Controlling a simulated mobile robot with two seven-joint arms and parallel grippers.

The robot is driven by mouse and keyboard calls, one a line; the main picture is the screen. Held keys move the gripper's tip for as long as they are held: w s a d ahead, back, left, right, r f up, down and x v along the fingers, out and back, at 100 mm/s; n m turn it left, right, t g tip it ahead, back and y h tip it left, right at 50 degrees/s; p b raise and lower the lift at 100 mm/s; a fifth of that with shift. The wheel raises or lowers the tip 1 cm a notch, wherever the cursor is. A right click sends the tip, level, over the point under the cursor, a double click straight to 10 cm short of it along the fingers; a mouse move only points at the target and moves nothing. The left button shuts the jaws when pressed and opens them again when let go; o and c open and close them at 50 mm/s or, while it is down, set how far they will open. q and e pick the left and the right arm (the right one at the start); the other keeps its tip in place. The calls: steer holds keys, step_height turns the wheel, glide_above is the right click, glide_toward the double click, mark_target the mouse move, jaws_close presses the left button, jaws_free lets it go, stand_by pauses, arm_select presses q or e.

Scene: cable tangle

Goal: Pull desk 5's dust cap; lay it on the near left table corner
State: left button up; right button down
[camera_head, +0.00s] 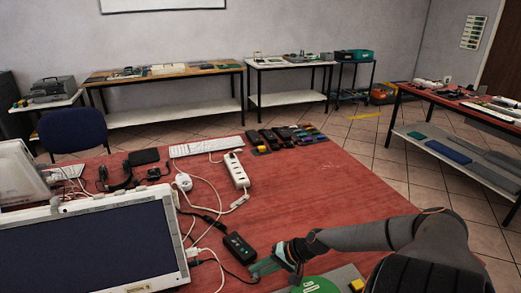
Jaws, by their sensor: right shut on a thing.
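My right gripper (263,267) reaches in from the lower right, low over the front of the red table (330,190). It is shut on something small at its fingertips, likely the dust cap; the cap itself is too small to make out. Its tips are just right of and nearer than a black box (239,247) with a cable, which lies on the table. A green strip shows at the fingertips; I cannot tell whether it is part of the gripper. My left gripper is not in view. The near left table corner is hidden behind the monitor or outside the frame.
A large monitor (95,250) fills the lower left. White cables and a power strip (236,170) lie mid-table. The table's right part is clear.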

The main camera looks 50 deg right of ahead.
steer(key=shift+f, duration=0.1)
steer(key=c, duration=0.7)
jaws_free()
steer(key=p+v, duration=0.2)
steer(key=v, duration=0.3)
steer(key=shift+s+p, duration=0.1)
steer(key=shift+p, duration=0.3)
steer(key=shift+v, duration=3.7)
